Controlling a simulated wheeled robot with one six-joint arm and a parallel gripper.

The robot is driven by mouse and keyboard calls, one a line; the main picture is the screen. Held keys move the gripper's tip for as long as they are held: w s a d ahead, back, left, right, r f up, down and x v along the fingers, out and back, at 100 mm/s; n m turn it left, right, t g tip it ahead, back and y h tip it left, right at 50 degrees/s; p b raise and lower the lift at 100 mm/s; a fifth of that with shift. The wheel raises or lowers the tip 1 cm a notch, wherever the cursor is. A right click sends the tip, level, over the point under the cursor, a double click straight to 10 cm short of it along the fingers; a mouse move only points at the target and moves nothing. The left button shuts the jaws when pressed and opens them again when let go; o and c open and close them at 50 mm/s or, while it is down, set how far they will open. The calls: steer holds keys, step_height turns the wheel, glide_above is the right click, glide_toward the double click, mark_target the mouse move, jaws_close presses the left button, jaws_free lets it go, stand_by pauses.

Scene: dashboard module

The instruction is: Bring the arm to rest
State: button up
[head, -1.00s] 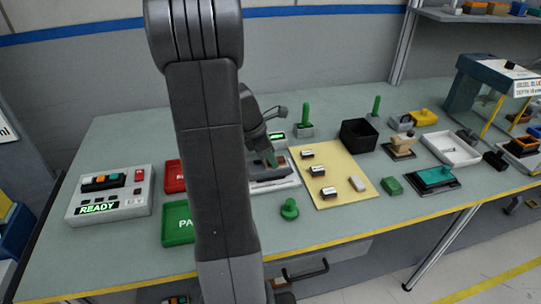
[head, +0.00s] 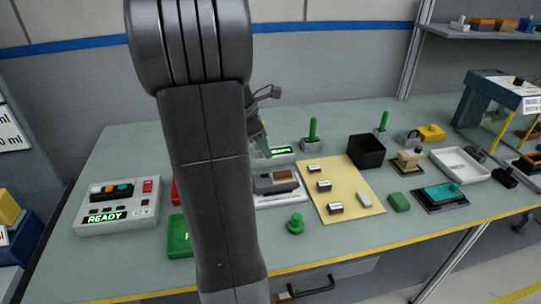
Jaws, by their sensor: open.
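My arm rises through the middle of the head view and covers part of the bench. The rest of the gripper is hidden by my arm.
On the bench (head: 120,150) are a control box showing READY (head: 118,206), a partly hidden green tray (head: 178,236), a green knob (head: 296,224), a yellow mat (head: 352,197) with small parts, a black bin (head: 366,151) and a teal-topped fixture (head: 440,196).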

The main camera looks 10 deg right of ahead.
mark_target(280, 174)
steer(key=shift+a+r, duration=0.25)
steer(key=shift+r, duration=0.35)
steer(key=x, duration=1.2)
steer(key=shift+s+f, duration=0.1)
steer(key=shift+f, duration=0.1)
steer(key=shift+r, duration=1.9)
